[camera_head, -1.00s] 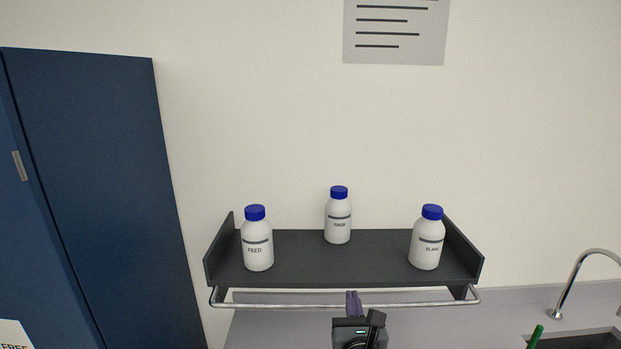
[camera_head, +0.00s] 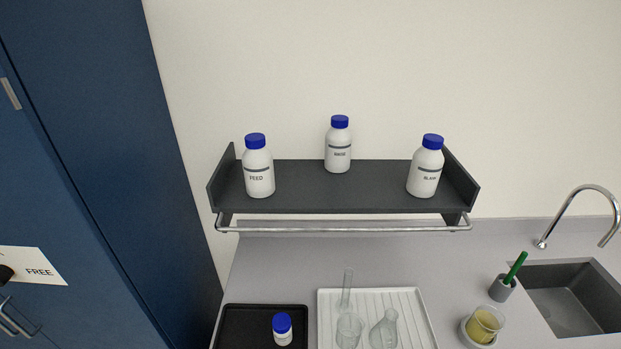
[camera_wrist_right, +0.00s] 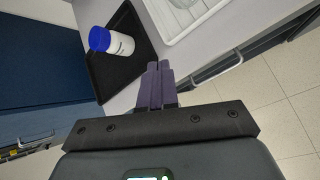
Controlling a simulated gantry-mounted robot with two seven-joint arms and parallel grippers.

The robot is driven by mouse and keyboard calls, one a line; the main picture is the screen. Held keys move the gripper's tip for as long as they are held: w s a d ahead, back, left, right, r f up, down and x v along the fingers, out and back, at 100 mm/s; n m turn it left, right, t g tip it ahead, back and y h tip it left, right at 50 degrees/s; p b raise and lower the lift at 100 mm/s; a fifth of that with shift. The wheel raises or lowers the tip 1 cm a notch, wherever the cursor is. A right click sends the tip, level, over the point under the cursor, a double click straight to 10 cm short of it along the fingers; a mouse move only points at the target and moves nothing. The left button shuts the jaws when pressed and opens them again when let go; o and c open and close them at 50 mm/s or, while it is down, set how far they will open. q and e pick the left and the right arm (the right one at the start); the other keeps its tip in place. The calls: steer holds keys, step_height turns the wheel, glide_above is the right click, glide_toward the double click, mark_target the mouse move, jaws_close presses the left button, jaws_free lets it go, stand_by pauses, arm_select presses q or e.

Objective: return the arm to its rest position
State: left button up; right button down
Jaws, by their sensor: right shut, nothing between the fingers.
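My right gripper (camera_wrist_right: 158,84) shows in the right wrist view, its two purple fingers shut together with nothing between them. It hangs in front of the counter edge, beside a black tray (camera_wrist_right: 118,82) that holds a white bottle with a blue cap (camera_wrist_right: 108,42). In the head view neither gripper shows. The black tray (camera_head: 236,312) and its bottle (camera_head: 283,330) are at the bottom of the head view. My left gripper is in no view.
A dark shelf (camera_head: 300,190) with a front rail carries three white bottles: FEED (camera_head: 258,172), one at the back (camera_head: 338,150) and BLANK (camera_head: 425,172). A white drainer (camera_head: 420,320) holds glassware. A sink (camera_head: 575,295) and blue cabinet (camera_head: 95,120) flank the counter.

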steer(key=s+d+f+m+g, duration=0.3)
steer(key=s+d+m+g, duration=0.2)
steer(key=s+d+m, duration=1.05)
step_height(320, 180, up, 18)
steer(key=s+d+m+h+p, duration=0.1)
steer(key=s+m+p, duration=0.1)
steer(key=m+p, duration=1)
steer(key=shift+s+f+m+g+p, duration=0.3)
steer(key=shift+s+m+p, duration=0.1)
steer(key=shift+p, duration=0.3)
